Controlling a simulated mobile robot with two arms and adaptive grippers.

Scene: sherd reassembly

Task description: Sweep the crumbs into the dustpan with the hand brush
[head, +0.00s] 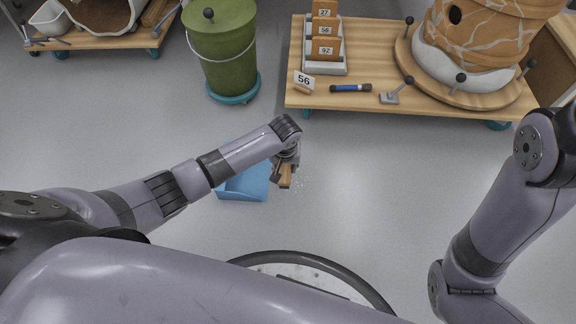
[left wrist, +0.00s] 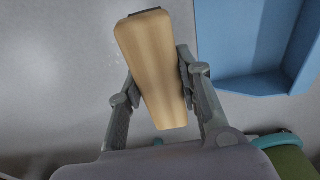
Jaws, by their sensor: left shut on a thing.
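My left gripper (head: 285,168) is low over the floor and shut on the hand brush (head: 286,180). The blue dustpan (head: 240,188) lies on the floor just left of the brush, partly covered by my left arm. In the left wrist view the dustpan (left wrist: 262,86) is at the upper right, apart from the brush. Small pale crumbs (head: 304,181) are scattered on the floor right of the brush. My right gripper is out of view.
A green bin (head: 223,50) stands on a teal wheeled base behind the dustpan. A low wooden cart (head: 420,101) at the back right carries a cracked orange pot (head: 490,35), number cards (head: 325,30) and a blue-handled tool (head: 350,88). The grey floor right of the crumbs is clear.

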